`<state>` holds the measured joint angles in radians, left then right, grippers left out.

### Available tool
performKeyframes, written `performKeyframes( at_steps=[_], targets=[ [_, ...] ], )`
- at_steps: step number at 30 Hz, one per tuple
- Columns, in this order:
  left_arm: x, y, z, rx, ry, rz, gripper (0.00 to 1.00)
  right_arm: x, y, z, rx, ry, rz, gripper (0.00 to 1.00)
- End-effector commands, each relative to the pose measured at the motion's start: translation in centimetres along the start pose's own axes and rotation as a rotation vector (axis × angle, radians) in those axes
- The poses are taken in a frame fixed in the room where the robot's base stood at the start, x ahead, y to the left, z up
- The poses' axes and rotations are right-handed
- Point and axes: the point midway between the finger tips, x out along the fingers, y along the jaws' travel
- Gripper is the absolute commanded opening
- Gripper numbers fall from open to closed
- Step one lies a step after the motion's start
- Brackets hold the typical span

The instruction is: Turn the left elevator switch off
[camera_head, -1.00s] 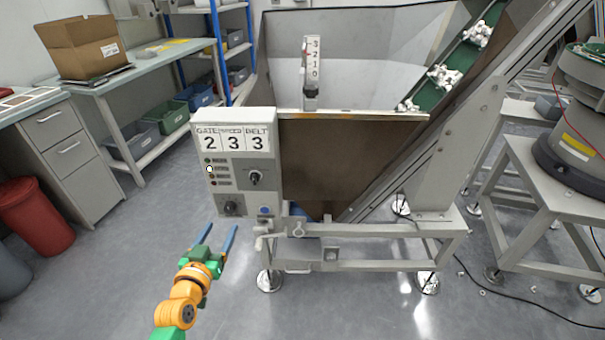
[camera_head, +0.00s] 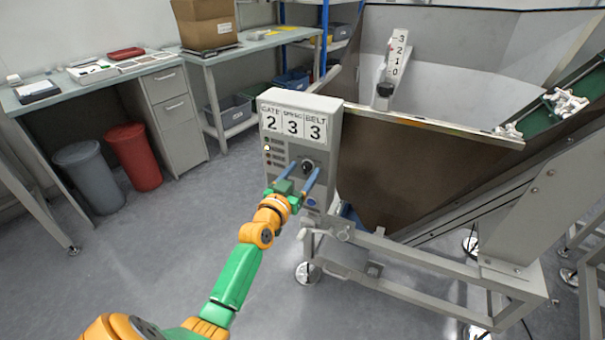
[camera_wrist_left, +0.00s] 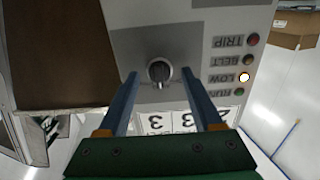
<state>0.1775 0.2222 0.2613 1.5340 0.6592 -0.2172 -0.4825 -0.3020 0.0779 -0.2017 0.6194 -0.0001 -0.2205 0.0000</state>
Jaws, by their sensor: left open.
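The grey control box (camera_head: 332,125) hangs at the left end of the hopper machine. Its black rotary switch knob (camera_head: 307,165) sits on a grey plate; the left wrist view shows the same knob (camera_wrist_left: 159,72) upside down, with a pale pointer line. My left gripper (camera_head: 305,168) is open in front of the box, its two blue fingers on either side of the knob. In the left wrist view the fingers (camera_wrist_left: 161,75) stand apart from the knob, with gaps on both sides. Contact with the panel cannot be told. My right gripper is not in view.
The lamp labelled LOW (camera_wrist_left: 245,77) is lit white. The box display reads 2, 3, 3. A level gauge (camera_head: 397,55) stands on the hopper behind. Bins and a workbench (camera_head: 75,92) are at left.

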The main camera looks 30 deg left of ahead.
Motion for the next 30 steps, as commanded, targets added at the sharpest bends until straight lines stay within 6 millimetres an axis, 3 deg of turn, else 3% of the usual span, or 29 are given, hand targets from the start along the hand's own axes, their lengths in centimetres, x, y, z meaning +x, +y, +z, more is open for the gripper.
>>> performKeyframes(
  at_steps=[2, 9, 20, 30],
  targets=[
    [-0.01, 0.0, 0.0, 0.0, 0.0, 0.0, 0.64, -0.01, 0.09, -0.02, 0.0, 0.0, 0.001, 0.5],
    [-0.03, 0.0, 0.0, 0.0, 0.0, 0.0, 0.0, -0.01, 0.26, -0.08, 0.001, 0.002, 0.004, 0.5],
    [-0.04, -0.02, -0.06, -0.045, 0.0, 0.0, 0.0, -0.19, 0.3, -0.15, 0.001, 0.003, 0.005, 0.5],
    [-0.03, -0.02, -0.11, -0.289, 0.0, 0.0, 0.0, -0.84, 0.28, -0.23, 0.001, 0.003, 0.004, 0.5]
  ],
)
